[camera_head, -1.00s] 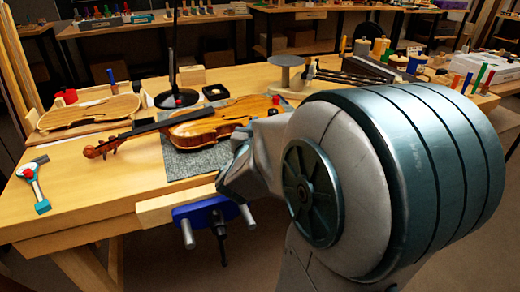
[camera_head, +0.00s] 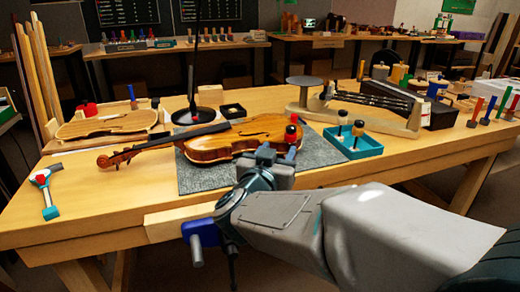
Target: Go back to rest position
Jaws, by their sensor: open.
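My gripper (camera_head: 279,156) shows at the end of my arm, which reaches in from the lower right. It is over the front edge of the grey mat (camera_head: 208,180), just in front of the violin's right end in the picture. Its jaws are open, and I see nothing held between them. The violin (camera_head: 225,146) lies on the mat with its scroll to the left. A small red-topped piece (camera_head: 291,133) stands at the violin's right end, close behind my gripper. I cannot tell whether the gripper touches the violin.
A teal tray (camera_head: 366,152) with small brushes or bottles sits right of the mat. A hammer-like tool (camera_head: 45,190) lies at left, near a violin plate (camera_head: 105,125). A black lamp stand (camera_head: 193,116) rises behind the violin.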

